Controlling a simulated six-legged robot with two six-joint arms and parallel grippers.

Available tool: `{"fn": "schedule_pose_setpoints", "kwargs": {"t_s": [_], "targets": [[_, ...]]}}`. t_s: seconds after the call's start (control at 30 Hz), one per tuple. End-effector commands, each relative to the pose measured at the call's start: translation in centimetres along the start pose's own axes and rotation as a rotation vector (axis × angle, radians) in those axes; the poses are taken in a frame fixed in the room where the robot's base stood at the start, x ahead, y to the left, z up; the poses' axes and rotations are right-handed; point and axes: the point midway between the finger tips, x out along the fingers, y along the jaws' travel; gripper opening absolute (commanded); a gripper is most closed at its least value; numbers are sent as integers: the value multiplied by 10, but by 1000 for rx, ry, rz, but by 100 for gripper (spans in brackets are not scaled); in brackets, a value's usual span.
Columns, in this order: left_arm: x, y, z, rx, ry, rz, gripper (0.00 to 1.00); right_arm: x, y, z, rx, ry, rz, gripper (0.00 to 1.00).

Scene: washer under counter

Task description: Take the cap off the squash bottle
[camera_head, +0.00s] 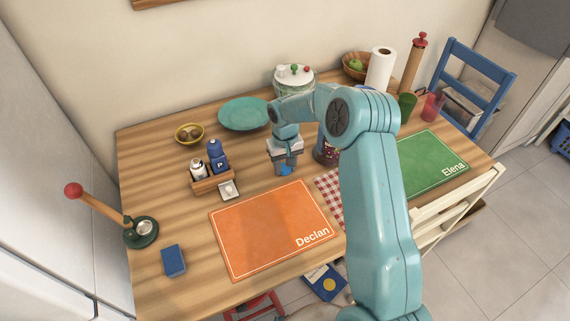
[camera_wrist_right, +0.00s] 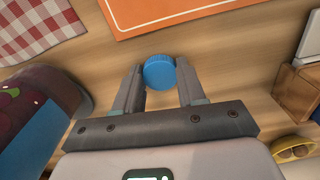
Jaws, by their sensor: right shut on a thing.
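My right gripper (camera_head: 285,168) is shut on a small round blue cap (camera_wrist_right: 159,72), which sits between its two fingertips (camera_wrist_right: 158,80). The cap also shows below the fingers in the head view (camera_head: 286,170). The squash bottle (camera_head: 325,150) is dark purple and stands just right of the gripper, partly hidden behind my right arm. In the right wrist view the bottle (camera_wrist_right: 40,110) is at the left, with a berry picture and a blue patch, apart from the cap. Its top cannot be made out. My left gripper is not in view.
An orange Declan mat (camera_head: 270,228) lies in front and a green Elena mat (camera_head: 433,163) at right. A wooden caddy (camera_head: 212,183) with bottles stands left of the gripper. A teal plate (camera_head: 244,113) and a white-lidded pot (camera_head: 293,76) are behind. Bare table lies around the blue sponge (camera_head: 173,260).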

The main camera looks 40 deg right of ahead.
Motion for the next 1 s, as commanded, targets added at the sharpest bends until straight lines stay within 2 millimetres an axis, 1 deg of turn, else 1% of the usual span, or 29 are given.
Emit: {"fn": "schedule_pose_setpoints", "kwargs": {"t_s": [0.07,0.1,0.17,0.2,0.43,0.53,0.57,0.67,0.8,0.9,1.0], "targets": [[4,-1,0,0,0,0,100,4,0,0,0,0,0,3],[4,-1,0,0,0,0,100,4,0,0,0,0,0,43],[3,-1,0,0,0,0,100,3,0,0,0,-1,0,62],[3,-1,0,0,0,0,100,4,0,0,0,-1,0,65],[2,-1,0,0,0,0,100,3,0,1,0,-3,0,65],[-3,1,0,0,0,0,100,-4,0,0,0,-2,0,65],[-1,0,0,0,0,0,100,-6,0,0,0,0,0,65],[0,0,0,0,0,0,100,-25,0,-1,1,3,0,65],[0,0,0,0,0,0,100,-60,0,-1,1,5,0,65],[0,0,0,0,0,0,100,-83,0,-1,0,4,0,65],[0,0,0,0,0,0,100,-101,0,0,0,2,-1,65]]}}
